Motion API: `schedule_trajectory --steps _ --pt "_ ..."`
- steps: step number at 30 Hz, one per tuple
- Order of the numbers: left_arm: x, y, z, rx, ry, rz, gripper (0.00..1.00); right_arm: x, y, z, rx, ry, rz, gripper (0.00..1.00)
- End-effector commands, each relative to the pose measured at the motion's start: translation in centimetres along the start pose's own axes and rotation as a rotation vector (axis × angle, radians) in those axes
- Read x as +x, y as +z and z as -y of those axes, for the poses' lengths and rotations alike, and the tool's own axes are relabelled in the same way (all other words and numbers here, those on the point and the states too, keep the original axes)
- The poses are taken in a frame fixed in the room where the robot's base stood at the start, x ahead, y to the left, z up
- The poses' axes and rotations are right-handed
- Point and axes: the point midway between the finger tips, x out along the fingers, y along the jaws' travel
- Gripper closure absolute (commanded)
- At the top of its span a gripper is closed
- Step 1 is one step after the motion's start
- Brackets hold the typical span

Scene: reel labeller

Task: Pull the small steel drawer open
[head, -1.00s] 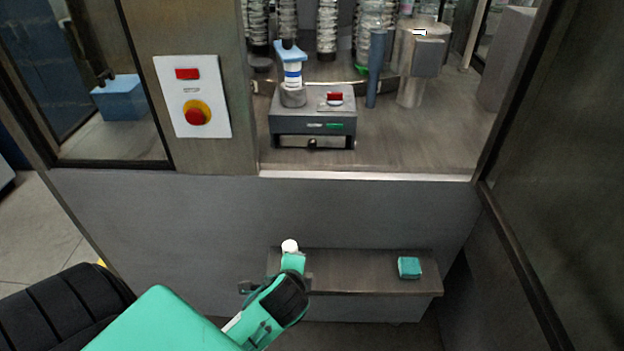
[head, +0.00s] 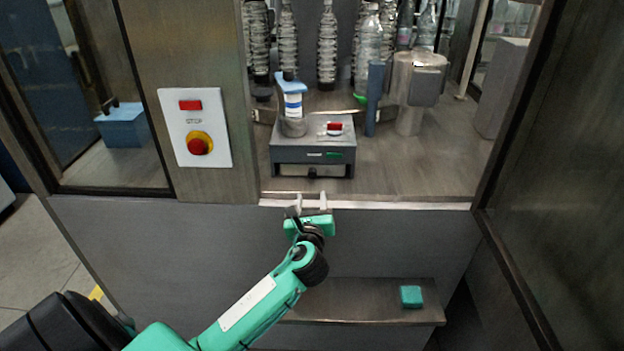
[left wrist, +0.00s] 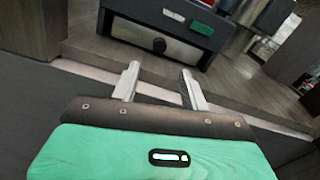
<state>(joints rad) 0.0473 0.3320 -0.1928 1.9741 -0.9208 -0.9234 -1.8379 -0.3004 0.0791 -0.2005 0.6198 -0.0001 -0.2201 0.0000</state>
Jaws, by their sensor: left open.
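The small steel drawer (head: 311,171) is the low front of the grey labeller unit (head: 313,145) on the machine deck, and it looks shut. Its dark knob (head: 312,172) is at the middle of the front. In the left wrist view the steel drawer front (left wrist: 150,38) and its round black knob (left wrist: 159,45) lie straight ahead. My left gripper (head: 312,198) is open and empty at the deck's front edge, short of the knob and not touching it. In the left wrist view its two fingers (left wrist: 160,80) point toward the drawer. My right gripper is not in view.
The deck's pale front lip (head: 400,205) runs just under my left gripper. A blue-topped reel post (head: 291,105) stands on the unit's left, a blue post (head: 375,98) beside it. Bottles (head: 327,45) stand behind. A step below holds a teal block (head: 411,296).

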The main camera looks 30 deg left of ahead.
Motion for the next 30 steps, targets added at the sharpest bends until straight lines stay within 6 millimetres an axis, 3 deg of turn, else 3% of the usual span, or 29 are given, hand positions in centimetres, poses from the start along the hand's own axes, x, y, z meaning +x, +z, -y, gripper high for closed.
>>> schedule_trajectory --steps 6,12,18,26,30 --pt "4.8 0.2 0.0 0.000 0.002 0.000 0.55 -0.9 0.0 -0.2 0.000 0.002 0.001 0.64" --pt "7.8 0.1 -0.1 0.000 0.002 -0.001 0.55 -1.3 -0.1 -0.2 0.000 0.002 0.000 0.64" --pt "8.9 0.0 0.0 -0.002 0.001 -0.001 0.55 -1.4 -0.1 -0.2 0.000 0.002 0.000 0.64" --pt "9.0 0.0 -0.1 -0.002 0.001 -0.001 0.55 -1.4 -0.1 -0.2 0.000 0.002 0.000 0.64" --pt "9.0 0.0 -0.1 -0.002 0.001 -0.001 0.81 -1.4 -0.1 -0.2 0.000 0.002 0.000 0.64"
